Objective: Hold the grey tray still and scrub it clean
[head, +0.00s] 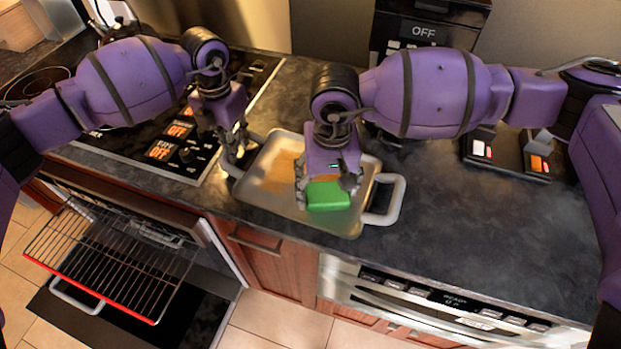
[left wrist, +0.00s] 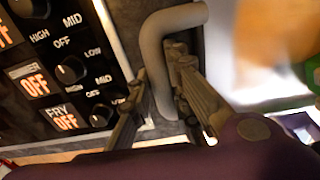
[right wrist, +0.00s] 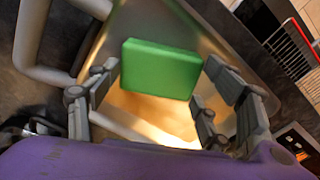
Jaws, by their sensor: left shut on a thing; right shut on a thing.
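The grey tray (head: 275,206) lies on the dark counter, with a looped handle at each side. Brownish patches (head: 284,164) show on its floor. My left gripper (head: 238,158) is shut on the tray's left handle; in the left wrist view the fingers (left wrist: 160,108) straddle the grey handle bar (left wrist: 153,62). My right gripper (head: 328,186) is shut on a green sponge (head: 328,197), over the right part of the tray. The sponge (right wrist: 160,68) sits between both fingers in the right wrist view. I cannot tell whether it touches the tray floor, partly hidden by my right gripper.
A stove panel (head: 165,148) with knobs and OFF displays lies left of the tray. An open oven with a pulled-out wire rack (head: 115,255) is below left. A drawer appliance (head: 440,300) is under the counter. The counter (head: 470,215) right of the tray is clear.

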